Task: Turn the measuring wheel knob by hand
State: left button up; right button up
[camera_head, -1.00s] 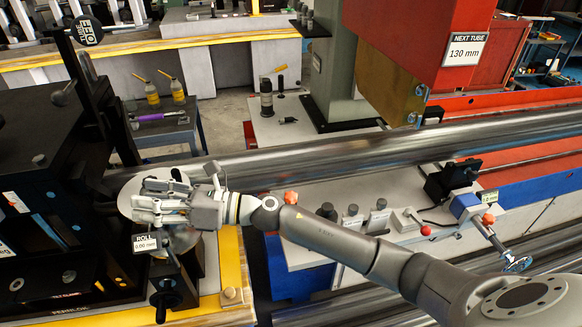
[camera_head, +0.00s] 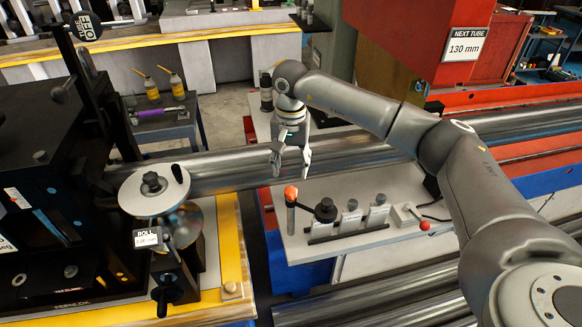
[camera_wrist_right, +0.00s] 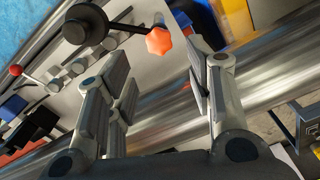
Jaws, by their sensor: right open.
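A pale round wheel (camera_head: 140,199) with a black knob (camera_head: 152,183) at its centre stands at the left, on the black machine above the ROLL display (camera_head: 147,238). The display's digits are too small to read surely. My right gripper (camera_head: 291,170) is open and empty, to the right of the wheel and apart from it. Its fingers point down above an orange knob (camera_head: 290,193) on a small post. In the right wrist view the orange knob (camera_wrist_right: 158,41) lies beyond the two open fingers, with a black disc (camera_wrist_right: 85,23) beside it. My left gripper is not seen.
A long steel tube (camera_head: 230,170) runs behind the wheel and gripper. The white bench (camera_head: 330,248) carries several grey cylinders and a red-knobbed lever (camera_head: 424,226). A red machine block (camera_head: 480,45) stands at upper right. A gap separates the wheel's stand from the bench.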

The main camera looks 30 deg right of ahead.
aim_at(291, 191)
notch_tip(291, 191, down, 8)
jog(key=b, duration=0.4)
jog(key=shift+d+f, duration=0.1)
jog(key=shift+r, duration=0.25)
jog(key=shift+f, duration=0.15)
jog(key=shift+c, duration=0.4)
jog(key=c, duration=0.7)
